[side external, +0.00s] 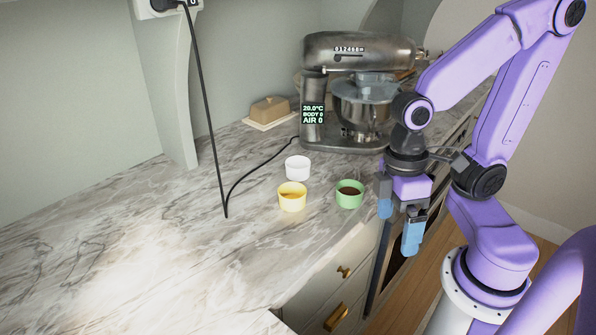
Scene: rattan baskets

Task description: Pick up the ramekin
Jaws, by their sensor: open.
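Three ramekins stand upright on the marble counter. A white ramekin (298,168) is at the back; its inside looks white. A yellow ramekin (292,197) with yellowish contents stands in front of it. A green ramekin (350,194) with dark brown contents stands to the right, closest to my gripper. My gripper (398,227) has blue fingertips and points down at the counter's front edge, right of the green ramekin. It is open, with nothing seen between its fingers, and touches no ramekin.
A metal stand mixer (350,90) with a bowl stands behind the ramekins. A covered butter dish (270,112) sits left of it. A black cord (208,110) hangs from a wall outlet and crosses the counter (130,240), whose left part is clear. Drawers (335,285) lie below the edge.

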